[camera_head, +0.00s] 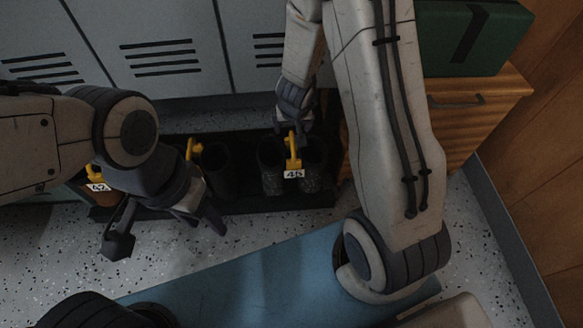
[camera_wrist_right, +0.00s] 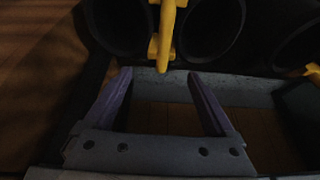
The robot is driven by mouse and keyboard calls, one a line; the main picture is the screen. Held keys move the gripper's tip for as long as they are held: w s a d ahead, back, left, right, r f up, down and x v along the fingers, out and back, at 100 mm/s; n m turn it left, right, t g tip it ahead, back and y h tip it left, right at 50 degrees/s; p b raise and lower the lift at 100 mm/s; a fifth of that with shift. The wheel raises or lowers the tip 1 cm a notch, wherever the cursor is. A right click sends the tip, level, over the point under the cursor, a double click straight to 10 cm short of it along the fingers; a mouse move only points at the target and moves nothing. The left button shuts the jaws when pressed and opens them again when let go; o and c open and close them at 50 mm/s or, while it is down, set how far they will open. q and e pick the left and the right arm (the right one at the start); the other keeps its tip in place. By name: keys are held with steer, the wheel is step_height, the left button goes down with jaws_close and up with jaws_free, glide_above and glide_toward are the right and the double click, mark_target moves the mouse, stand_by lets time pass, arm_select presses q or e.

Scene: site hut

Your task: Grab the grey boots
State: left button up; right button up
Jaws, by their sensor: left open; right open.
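The grey speckled boots (camera_head: 312,178) stand upright as a pair on a dark low rack against the lockers. A yellow clip (camera_head: 293,150) with a tag reading 45 joins them. My right gripper (camera_head: 294,125) is open and points down at the top of this clip. In the right wrist view the open jaws (camera_wrist_right: 160,75) are empty, and a yellow clip (camera_wrist_right: 168,28) lies just beyond the fingertips, between two dark boot openings (camera_wrist_right: 208,30). I cannot tell whether the fingers touch it. My left gripper (camera_head: 165,232) is open and empty over the floor at the left.
Black boots (camera_head: 216,175) with another yellow clip (camera_head: 194,152) stand left of the grey pair. Brownish boots with a 42 tag (camera_head: 98,187) are further left, partly hidden. A blue bench (camera_head: 245,280) lies in front. A wooden cabinet (camera_head: 475,120) bears a green box (camera_head: 470,38).

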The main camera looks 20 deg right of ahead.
mark_target(292, 132)
steer(key=b+x, duration=0.3)
steer(key=x, duration=0.1)
steer(key=shift+f, duration=0.35)
steer(key=shift+w+f+b, duration=0.15)
steer(key=shift+f+b, duration=0.05)
steer(key=shift+b, duration=0.15)
jaws_close()
steer(key=shift+r, duration=0.15)
